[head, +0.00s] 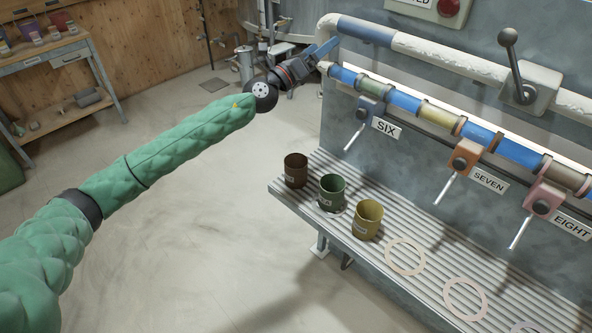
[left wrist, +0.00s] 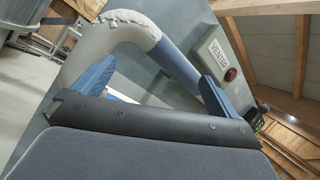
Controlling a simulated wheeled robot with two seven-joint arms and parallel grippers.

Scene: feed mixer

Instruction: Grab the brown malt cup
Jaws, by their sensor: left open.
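The brown malt cup (head: 296,170) stands upright at the left end of the ribbed shelf (head: 455,275) in the head view. A green cup (head: 331,191) and a yellow cup (head: 367,219) stand in a row to its right. My left gripper (head: 327,48) is up at the pipe's bend, above and away from the cups, with its blue fingers apart. In the left wrist view the fingers (left wrist: 155,88) are spread wide with the pipe's bend seen beyond them and nothing clearly held. No cup shows in the left wrist view. My right gripper is not in view.
A white and blue pipe (head: 430,50) runs along the grey machine wall above the shelf. Spouts with levers marked SIX (head: 368,112), SEVEN (head: 462,160) and EIGHT (head: 542,200) stick out over it. Pale rings (head: 387,257) mark the shelf's right part. Open floor lies left of the shelf.

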